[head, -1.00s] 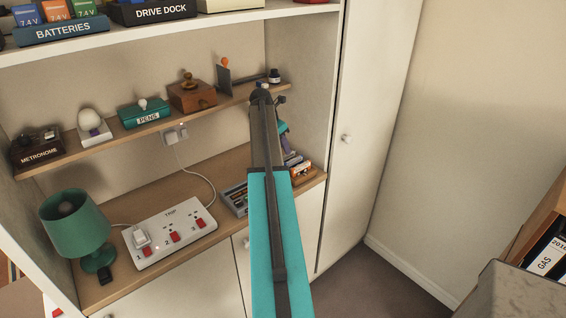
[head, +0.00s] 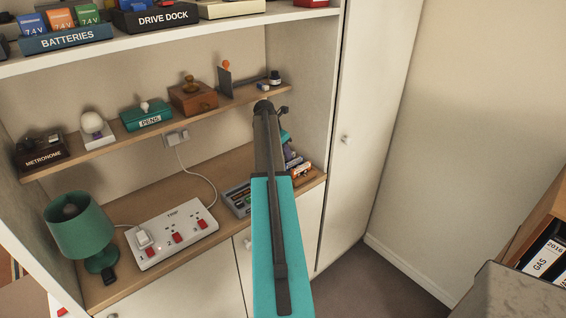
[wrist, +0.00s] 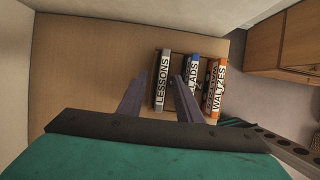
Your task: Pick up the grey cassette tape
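The grey cassette tape, marked LESSONS (wrist: 162,82), stands as a narrow spine in the wrist view, leftmost of a short row on the wooden shelf. My gripper (wrist: 159,76) is open. Its two dark fingers show on either side of the grey tape, the left one with a gap and the right one between it and the blue tape. I cannot tell how far above the tape the fingertips are. In the head view my arm hides the gripper and the grey tape.
A blue tape marked BALLADS (wrist: 193,75) and an orange tape marked WALTZES (wrist: 215,88) stand close on the right. A grey tray (head: 237,199), a socket strip (head: 171,236) and a green lamp (head: 79,228) share the shelf. A smaller shelf (head: 210,108) runs above.

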